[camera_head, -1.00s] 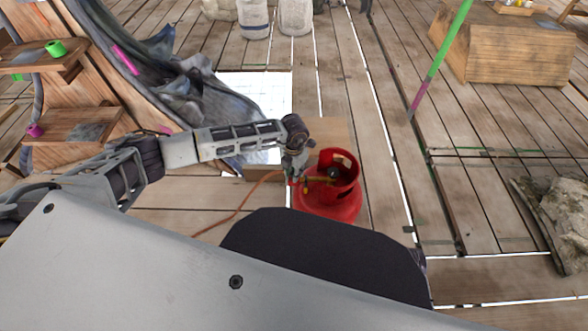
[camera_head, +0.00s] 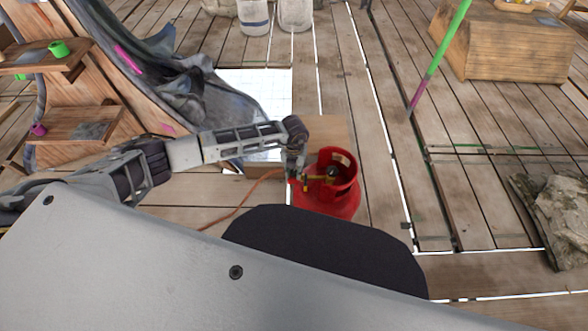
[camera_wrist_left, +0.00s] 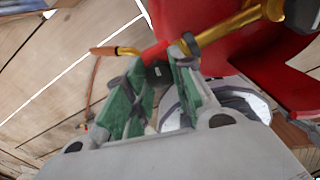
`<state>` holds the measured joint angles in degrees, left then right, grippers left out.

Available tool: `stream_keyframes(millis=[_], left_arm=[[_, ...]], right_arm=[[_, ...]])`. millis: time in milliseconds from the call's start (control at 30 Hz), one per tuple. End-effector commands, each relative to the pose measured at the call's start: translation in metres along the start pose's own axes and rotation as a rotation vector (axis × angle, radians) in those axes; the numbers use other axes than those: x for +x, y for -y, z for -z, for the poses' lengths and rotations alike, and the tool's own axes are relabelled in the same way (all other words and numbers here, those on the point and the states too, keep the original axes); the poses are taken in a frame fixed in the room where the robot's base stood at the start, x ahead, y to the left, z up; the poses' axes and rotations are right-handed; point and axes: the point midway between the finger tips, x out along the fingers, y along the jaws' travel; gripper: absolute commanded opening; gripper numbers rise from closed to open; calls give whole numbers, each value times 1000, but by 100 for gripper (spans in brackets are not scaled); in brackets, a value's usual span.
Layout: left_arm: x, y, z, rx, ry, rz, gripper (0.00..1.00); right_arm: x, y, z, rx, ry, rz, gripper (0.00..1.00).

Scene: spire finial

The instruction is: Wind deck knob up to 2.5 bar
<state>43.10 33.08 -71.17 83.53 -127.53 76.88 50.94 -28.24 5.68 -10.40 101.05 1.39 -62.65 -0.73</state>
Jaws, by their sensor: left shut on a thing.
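A red gas cylinder (camera_head: 330,205) stands on the planks, with a brass regulator fitting (camera_head: 310,183) and a dark round gauge (camera_head: 333,172) inside its open collar. My left gripper (camera_head: 293,179) is at the left side of this fitting. In the left wrist view, its green-padded fingers (camera_wrist_left: 160,72) are closed around a small red part, which looks like the knob (camera_wrist_left: 155,52), in line with the brass fitting (camera_wrist_left: 228,33). The fingers partly hide the knob. The gauge reading is too small to tell. My right gripper is out of view.
An orange hose (camera_head: 240,200) runs from the fitting across the deck to the left. A wooden shelf stand (camera_head: 85,125) with grey cloth is at left. A rock (camera_head: 560,215) lies at right. Planks right of the cylinder are clear.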

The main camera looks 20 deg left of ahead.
Motion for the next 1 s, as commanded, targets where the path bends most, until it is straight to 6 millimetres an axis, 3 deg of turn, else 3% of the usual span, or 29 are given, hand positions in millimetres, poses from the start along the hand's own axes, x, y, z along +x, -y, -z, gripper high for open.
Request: stream_keyframes(millis=[367, 400, 567, 1000], left_arm=[[0, 0, -1, -4, 1, 0, 1], [0, 0, -1, -3, 1, 0, 30], [0, 0, -1, -3, 1, 0, 49], [-3, 0, 0, -2, 1, 1, 49]], right_arm=[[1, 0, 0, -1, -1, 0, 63], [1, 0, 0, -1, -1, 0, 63], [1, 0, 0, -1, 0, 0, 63], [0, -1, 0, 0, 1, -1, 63]])
